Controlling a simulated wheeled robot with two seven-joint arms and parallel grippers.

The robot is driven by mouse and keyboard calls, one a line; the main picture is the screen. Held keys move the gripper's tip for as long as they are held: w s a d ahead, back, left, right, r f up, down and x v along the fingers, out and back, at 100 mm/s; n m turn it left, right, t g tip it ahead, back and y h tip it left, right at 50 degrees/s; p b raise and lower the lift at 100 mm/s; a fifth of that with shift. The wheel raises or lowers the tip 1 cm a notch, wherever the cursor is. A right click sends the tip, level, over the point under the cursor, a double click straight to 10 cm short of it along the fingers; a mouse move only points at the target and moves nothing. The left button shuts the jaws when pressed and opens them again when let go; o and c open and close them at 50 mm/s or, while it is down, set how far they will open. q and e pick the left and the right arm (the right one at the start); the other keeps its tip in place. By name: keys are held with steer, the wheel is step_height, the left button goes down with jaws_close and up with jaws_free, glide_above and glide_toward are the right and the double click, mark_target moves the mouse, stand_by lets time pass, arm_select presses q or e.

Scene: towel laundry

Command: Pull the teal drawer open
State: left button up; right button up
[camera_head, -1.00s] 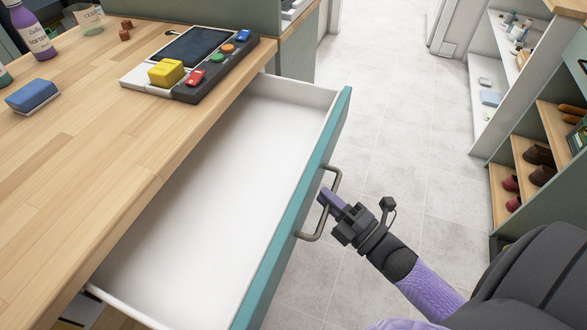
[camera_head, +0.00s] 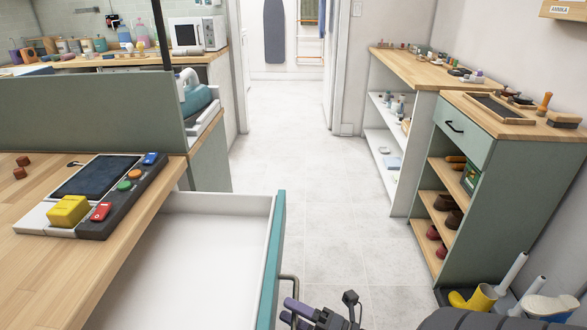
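The teal-fronted drawer (camera_head: 272,255) stands pulled out from under the wooden counter at the lower left, its white interior (camera_head: 185,262) showing empty where visible. Its grey bar handle (camera_head: 289,281) sticks out from the front at the bottom of the view. My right gripper (camera_head: 291,315) is at the handle, its purple fingers close to the bar at the bottom edge. Part of the handle and fingers is cut off or covered, so I cannot tell whether they are closed on the bar. My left gripper is not in view.
A checkout device (camera_head: 97,190) with a yellow block (camera_head: 68,211) sits on the wooden counter (camera_head: 55,270). A green shelf unit (camera_head: 505,190) with shoes stands at the right, yellow boots (camera_head: 473,299) below it. Tiled floor (camera_head: 325,215) between is clear.

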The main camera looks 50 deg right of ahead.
steer(key=v, duration=1)
